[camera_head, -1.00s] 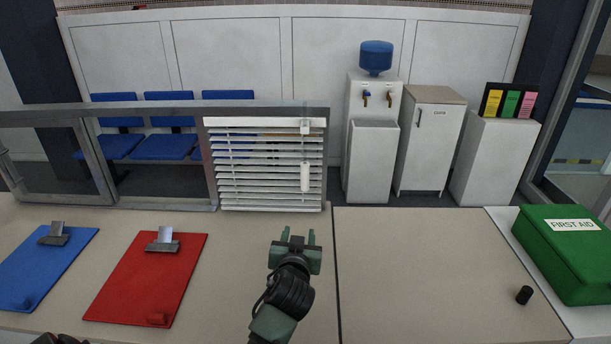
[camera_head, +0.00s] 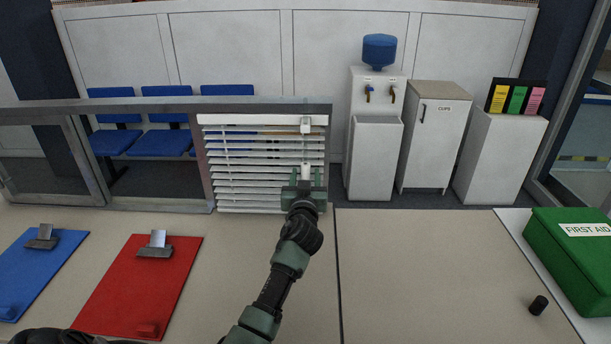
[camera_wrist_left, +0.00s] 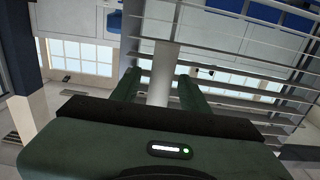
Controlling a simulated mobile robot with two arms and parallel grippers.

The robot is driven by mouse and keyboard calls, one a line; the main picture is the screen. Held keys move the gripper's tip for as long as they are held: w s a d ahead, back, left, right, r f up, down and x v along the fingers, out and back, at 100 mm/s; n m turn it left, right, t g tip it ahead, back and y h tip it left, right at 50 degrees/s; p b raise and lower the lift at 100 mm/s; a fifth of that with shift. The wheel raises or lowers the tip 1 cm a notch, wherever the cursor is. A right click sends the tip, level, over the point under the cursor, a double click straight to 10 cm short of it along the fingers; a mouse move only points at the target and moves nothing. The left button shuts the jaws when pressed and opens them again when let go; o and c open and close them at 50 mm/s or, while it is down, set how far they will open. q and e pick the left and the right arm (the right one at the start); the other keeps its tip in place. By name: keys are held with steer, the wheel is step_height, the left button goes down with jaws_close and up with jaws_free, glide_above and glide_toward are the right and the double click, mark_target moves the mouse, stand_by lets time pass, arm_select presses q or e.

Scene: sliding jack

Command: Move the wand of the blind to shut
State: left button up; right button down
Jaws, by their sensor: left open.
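The white blind (camera_head: 245,185) hangs in the right part of the counter's window frame. Its slats are spaced with gaps, and the blue seats show through. The white wand (camera_head: 306,168) hangs below a small white bracket (camera_head: 306,124) at the blind's upper right. My left gripper (camera_head: 306,177) is open in front of the blind's right side, and its body hides the wand's lower part in the head view. In the left wrist view the wand (camera_wrist_left: 163,75) stands between the two open fingers, with a gap visible on the right. My right gripper is not in view.
A red clipboard (camera_head: 130,290) and a blue clipboard (camera_head: 35,275) lie on the counter at left. A green first aid box (camera_head: 575,255) and a small black cylinder (camera_head: 538,305) are at right. The counter (camera_head: 420,260) right of my arm is mostly clear.

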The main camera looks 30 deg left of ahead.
arm_select(q)
steer(key=shift+s+r, duration=0.1)
steer(key=shift+c, duration=0.4)
jaws_close()
stand_by(0.9)
